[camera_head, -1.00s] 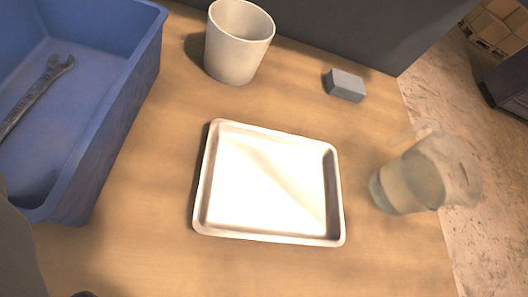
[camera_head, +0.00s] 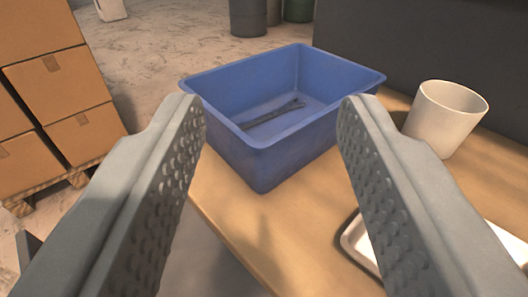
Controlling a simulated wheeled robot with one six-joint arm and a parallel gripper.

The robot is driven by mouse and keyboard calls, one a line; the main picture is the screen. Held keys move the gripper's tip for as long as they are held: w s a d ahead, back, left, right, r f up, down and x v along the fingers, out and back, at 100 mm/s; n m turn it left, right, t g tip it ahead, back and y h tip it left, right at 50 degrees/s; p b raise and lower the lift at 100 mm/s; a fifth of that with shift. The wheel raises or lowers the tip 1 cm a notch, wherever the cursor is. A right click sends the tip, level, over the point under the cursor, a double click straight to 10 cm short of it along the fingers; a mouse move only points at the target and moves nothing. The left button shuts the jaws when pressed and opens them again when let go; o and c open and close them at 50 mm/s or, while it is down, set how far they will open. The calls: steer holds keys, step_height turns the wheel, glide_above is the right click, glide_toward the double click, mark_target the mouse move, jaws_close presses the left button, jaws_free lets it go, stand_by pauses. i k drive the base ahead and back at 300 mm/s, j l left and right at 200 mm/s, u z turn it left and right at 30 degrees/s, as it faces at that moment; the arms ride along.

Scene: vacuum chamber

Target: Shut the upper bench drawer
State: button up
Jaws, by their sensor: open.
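My gripper (camera_head: 270,125) is open and empty, its two ridged grey fingers spread wide in the foreground. Between and beyond the fingers lies the left end of the wooden bench top (camera_head: 232,205). The upper bench drawer is not visible in this view. The front of the bench below its edge is out of sight or hidden by the fingers.
A blue bin (camera_head: 265,160) holding a wrench (camera_head: 272,115) stands on the bench corner. A white cup (camera_head: 445,115) and a metal tray (camera_head: 355,240), partly hidden by the right finger, are to the right. Stacked cartons (camera_head: 62,95) stand on a pallet at left.

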mark_target(199, 264)
steer(key=k+u, duration=0.2)
steer(key=u, duration=0.15)
steer(key=k+u, duration=0.3)
steer(key=k+j+u, duration=0.1)
steer(key=u, duration=0.25)
